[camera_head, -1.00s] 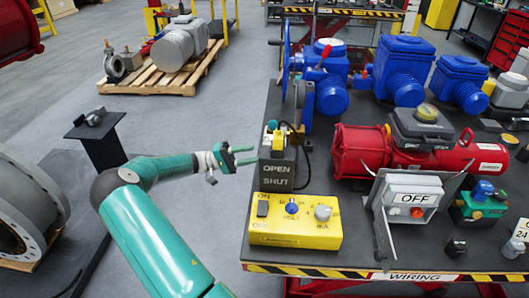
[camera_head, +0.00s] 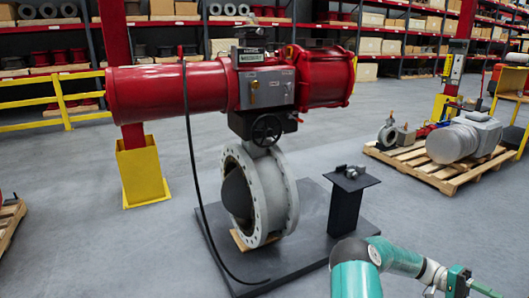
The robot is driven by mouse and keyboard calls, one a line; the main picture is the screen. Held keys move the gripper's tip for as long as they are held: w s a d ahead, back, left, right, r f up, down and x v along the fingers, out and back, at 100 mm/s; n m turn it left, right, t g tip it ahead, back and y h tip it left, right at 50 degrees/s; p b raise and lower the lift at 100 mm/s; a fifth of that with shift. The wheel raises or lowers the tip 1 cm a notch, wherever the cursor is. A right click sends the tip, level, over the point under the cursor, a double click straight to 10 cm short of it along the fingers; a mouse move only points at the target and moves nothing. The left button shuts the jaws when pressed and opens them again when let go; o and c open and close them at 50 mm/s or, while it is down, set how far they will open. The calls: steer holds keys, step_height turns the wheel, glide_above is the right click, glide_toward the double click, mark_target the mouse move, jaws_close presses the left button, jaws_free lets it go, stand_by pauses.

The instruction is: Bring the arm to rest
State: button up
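My arm (camera_head: 395,255) shows in teal at the bottom right of the head view. It is bent at a dark elbow joint, and its forearm reaches right. My gripper (camera_head: 484,289) is at the bottom right, low in the picture, with a teal finger pointing right. The lower part of the gripper is cut off by the frame edge, so its opening is not clear. Nothing is seen held in it. Bare grey floor lies behind it.
A large red actuator (camera_head: 180,88) on a grey flanged valve (camera_head: 283,195) stands on a dark base plate (camera_head: 310,258). A black pedestal (camera_head: 345,208) stands beyond my elbow. A pallet (camera_head: 452,172) with a grey motor is at the right. Floor between is clear.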

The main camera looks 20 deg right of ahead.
steer(key=w+a+r+n+t+y, duration=0.1)
steer(key=w+a+r+n+t, duration=0.2)
steer(key=a+t, duration=0.5)
steer(key=w+a+r+n+t+y, duration=0.1)
steer(key=w+a+r+n+t, duration=0.2)
steer(key=a, duration=0.8)
steer(key=w+a+r+n+t, duration=0.3)
steer(key=a+t, duration=0.3)
steer(key=a, duration=0.4)
steer(key=s+a+r+n+t+y, duration=0.1)
steer(key=s+a+r+n+t, duration=0.1)
steer(key=a, duration=0.5)
steer(key=s+a+r+n+t+y, duration=0.1)
steer(key=s+a+r+n+t, duration=0.1)
steer(key=a, duration=0.6)
steer(key=s+a+r+n+t+y, duration=0.1)
steer(key=a+r+n+t, duration=0.1)
steer(key=a, duration=0.6)
steer(key=r+t, duration=0.1)
steer(key=t, duration=0.1)
steer(key=shift+s+a+r+t, duration=0.15)
steer(key=shift+s+r+t, duration=0.15)
steer(key=shift+s+t, duration=0.1)
